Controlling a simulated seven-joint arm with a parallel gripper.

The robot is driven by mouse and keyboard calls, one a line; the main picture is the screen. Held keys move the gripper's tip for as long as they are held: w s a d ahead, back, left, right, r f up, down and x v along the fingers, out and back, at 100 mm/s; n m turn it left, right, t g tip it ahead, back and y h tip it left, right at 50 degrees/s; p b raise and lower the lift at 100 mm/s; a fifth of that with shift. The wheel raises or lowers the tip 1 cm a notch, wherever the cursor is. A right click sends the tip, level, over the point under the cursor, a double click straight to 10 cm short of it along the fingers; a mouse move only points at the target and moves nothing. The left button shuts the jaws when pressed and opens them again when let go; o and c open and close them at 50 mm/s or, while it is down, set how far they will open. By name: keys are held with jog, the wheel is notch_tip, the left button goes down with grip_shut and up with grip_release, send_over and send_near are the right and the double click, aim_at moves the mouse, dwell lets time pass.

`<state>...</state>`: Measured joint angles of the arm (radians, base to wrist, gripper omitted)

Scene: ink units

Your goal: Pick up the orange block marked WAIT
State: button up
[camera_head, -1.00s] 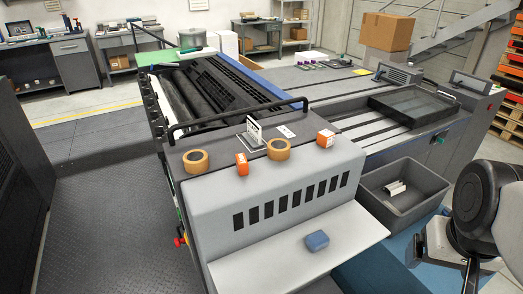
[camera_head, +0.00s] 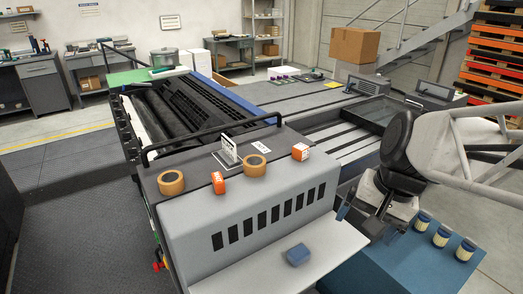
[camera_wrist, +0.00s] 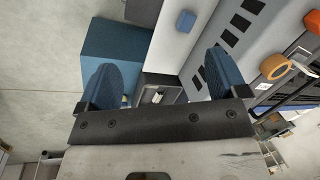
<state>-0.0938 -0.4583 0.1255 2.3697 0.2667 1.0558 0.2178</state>
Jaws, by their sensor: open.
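Two orange blocks lie on the grey machine top in the head view. One orange block (camera_head: 218,182) is between two tape rolls, with small white marks too small to read. The other orange block (camera_head: 300,151) is further right, with a white face. I cannot tell which reads WAIT. My gripper (camera_head: 360,217) is open and empty, to the right of the machine's white front shelf and well apart from both blocks. In the wrist view its two blue-padded fingers (camera_wrist: 163,82) are spread wide. One orange block (camera_wrist: 314,22) shows at that view's right edge.
Tape rolls (camera_head: 171,182) (camera_head: 255,165) flank the left block. A blue block (camera_head: 298,254) lies on the white shelf (camera_head: 335,250). Several jars (camera_head: 442,235) stand on a blue surface at right.

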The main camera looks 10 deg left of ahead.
jog(key=w+a+m+g+y, duration=0.2)
jog(key=w+a, duration=0.4)
jog(key=a, duration=0.3)
jog(key=w+a+m+g+y, duration=0.2)
jog(key=w+a+y, duration=0.1)
jog(key=w+a, duration=0.5)
jog(key=m+g+y, duration=0.4)
jog(key=m, duration=0.1)
send_over(221, 176)
notch_tip(221, 176, down, 4)
jog(key=shift+r, duration=0.25)
jog(key=shift+h, duration=0.3)
jog(key=shift+f, duration=1.75)
jog(key=shift+f, duration=0.15)
